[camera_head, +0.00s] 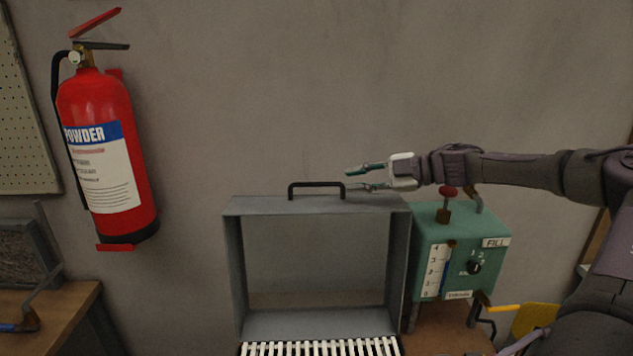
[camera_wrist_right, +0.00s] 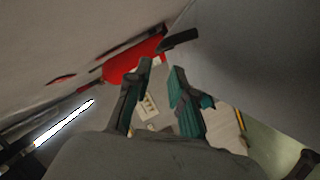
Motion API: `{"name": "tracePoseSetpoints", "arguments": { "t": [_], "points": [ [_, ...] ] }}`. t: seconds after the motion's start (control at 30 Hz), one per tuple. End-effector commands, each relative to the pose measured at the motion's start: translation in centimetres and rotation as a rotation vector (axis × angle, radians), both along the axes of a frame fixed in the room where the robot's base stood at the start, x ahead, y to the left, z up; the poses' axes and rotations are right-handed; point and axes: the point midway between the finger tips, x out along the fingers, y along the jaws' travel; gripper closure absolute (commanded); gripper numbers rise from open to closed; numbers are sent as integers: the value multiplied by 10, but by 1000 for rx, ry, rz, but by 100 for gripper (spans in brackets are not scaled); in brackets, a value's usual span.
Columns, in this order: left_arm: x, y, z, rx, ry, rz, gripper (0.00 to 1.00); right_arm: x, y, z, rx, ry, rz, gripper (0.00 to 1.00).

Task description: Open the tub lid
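A grey, box-shaped panel with deep side walls, which looks like the tub lid (camera_head: 397,270), stands upright in the middle of the head view. A black bar handle (camera_head: 316,184) sits on its top edge. White slats (camera_head: 320,348) show at its foot; the rest of the tub is below the picture. My right gripper (camera_head: 358,180) is just right of the handle, with its fingers apart and nothing between them. In the right wrist view the open gripper (camera_wrist_right: 163,68) has a dark bar, likely the handle (camera_wrist_right: 180,40), beyond its fingertips. My left gripper is not in view.
A green control box (camera_head: 460,250) with a red-topped knob (camera_head: 448,192) stands against the lid's right side, under my right arm. A red fire extinguisher (camera_head: 105,150) hangs on the wall at left. A wooden bench (camera_head: 60,315) is at lower left. The wall space above the handle is clear.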

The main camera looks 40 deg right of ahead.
Motion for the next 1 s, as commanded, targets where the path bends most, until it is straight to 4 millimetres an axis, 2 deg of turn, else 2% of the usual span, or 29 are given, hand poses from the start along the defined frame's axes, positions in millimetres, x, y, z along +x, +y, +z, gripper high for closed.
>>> {"name": "tracePoseSetpoints", "arguments": {
  "t": [0.07, 0.27, 1.0],
  "points": [
    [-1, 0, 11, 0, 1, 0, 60, 14, 10, -3, 6, 3, 1, 77],
    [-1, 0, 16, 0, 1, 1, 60, 36, 23, -12, 3, 3, -3, 77],
    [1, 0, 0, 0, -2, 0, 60, 77, 47, -26, -2, 1, -4, 77]
  ]
}}
